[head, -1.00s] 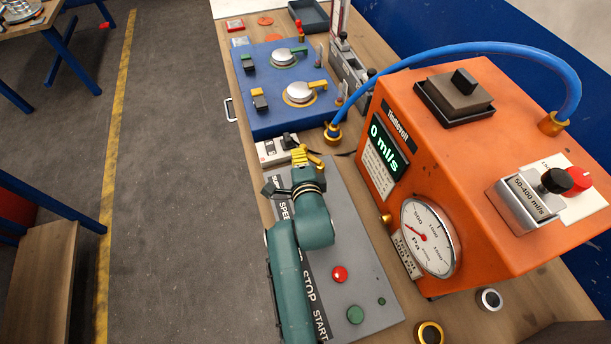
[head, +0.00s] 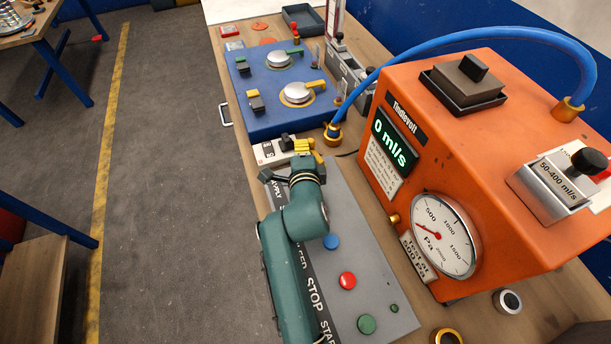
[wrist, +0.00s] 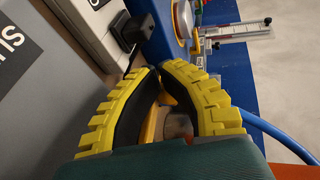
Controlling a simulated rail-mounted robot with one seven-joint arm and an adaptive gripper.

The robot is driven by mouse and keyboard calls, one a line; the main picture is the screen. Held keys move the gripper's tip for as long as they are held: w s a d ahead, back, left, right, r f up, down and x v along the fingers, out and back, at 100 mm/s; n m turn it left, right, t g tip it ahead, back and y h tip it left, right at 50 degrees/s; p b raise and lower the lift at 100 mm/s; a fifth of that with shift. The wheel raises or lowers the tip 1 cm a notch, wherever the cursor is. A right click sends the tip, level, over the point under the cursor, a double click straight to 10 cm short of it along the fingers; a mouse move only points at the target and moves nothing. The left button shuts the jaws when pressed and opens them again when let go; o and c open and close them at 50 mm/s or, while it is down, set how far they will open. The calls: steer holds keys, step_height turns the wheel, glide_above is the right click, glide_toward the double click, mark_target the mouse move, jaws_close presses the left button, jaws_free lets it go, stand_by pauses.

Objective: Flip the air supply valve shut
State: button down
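My gripper (head: 302,146) has its yellow ribbed fingers at the far end of the grey panel (head: 350,260), beside the white switch box. In the wrist view my gripper (wrist: 162,69) has its fingertips drawn nearly together. A yellow-orange piece, seemingly the air supply valve's handle (wrist: 150,126), shows behind the tips between the fingers, beside a blurred metal part. Whether the fingers touch it cannot be told. In the head view a small yellow-gold part (head: 318,157) shows just right of the gripper; the rest of the valve is hidden by my gripper and arm.
The white box with a black switch (head: 287,142) is close beside the fingers. The orange machine (head: 450,130) reads 0 ml/s and stands to the right. Blue, red and green buttons are on the grey panel.

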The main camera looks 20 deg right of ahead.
stand_by(0.3)
steer(key=a+b, duration=0.2)
steer(key=a, duration=0.1)
steer(key=shift+s+f, duration=0.2)
steer(key=shift+f, duration=0.15)
steer(key=s+a+r, duration=0.1)
steer(key=a+r, duration=0.2)
steer(key=a, duration=0.7)
steer(key=shift+s+a+r, duration=0.2)
steer(key=shift+s+r, duration=0.15)
steer(key=shift+s, duration=0.05)
